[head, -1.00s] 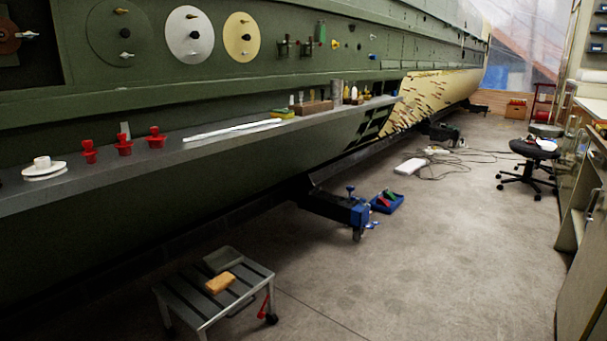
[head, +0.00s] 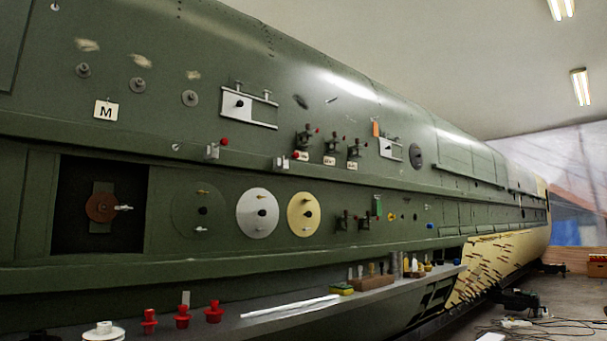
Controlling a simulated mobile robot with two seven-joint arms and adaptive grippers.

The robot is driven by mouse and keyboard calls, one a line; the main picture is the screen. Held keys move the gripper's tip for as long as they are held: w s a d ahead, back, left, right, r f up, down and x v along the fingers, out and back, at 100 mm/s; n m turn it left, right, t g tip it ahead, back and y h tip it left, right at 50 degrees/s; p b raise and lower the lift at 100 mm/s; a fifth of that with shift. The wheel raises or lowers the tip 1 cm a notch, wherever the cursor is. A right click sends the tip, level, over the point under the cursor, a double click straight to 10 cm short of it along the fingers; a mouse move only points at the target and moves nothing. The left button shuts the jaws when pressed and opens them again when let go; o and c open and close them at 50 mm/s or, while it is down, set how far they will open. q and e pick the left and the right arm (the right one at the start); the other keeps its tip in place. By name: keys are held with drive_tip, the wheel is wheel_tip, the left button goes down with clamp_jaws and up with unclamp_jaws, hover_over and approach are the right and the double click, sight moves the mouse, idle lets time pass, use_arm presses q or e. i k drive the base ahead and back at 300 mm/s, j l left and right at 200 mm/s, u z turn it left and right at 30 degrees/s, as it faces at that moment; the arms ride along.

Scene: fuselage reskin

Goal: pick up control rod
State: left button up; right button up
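A long, thin, pale rod (head: 290,307) lies on the grey shelf (head: 255,325) along the green fuselage, in the lower middle of the head view. It looks like the control rod, though its fine shape is too small to tell. It lies lengthwise along the shelf, with red knobbed pieces to its left and a yellow-green sponge-like block (head: 341,288) just past its right end. Neither of my grippers shows in the view.
Red knobbed pieces (head: 182,317) and a white flanged piece (head: 104,332) stand at the shelf's left. A brown block (head: 371,282) and small bottles stand farther right. Discs, clamps and brackets cover the fuselage side (head: 340,230). Cables (head: 550,327) lie on the floor at lower right.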

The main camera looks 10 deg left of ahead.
sight(291, 306)
drive_tip(key=i+j+u, duration=0.1)
drive_tip(key=i, duration=0.3)
drive_tip(key=i+j, duration=0.3)
drive_tip(key=i+j+u, duration=0.15)
drive_tip(key=i, duration=0.35)
drive_tip(key=i+l+u, duration=0.25)
drive_tip(key=l, duration=0.65)
drive_tip(key=l+u, duration=0.25)
drive_tip(key=l, duration=0.65)
drive_tip(key=k, duration=0.05)
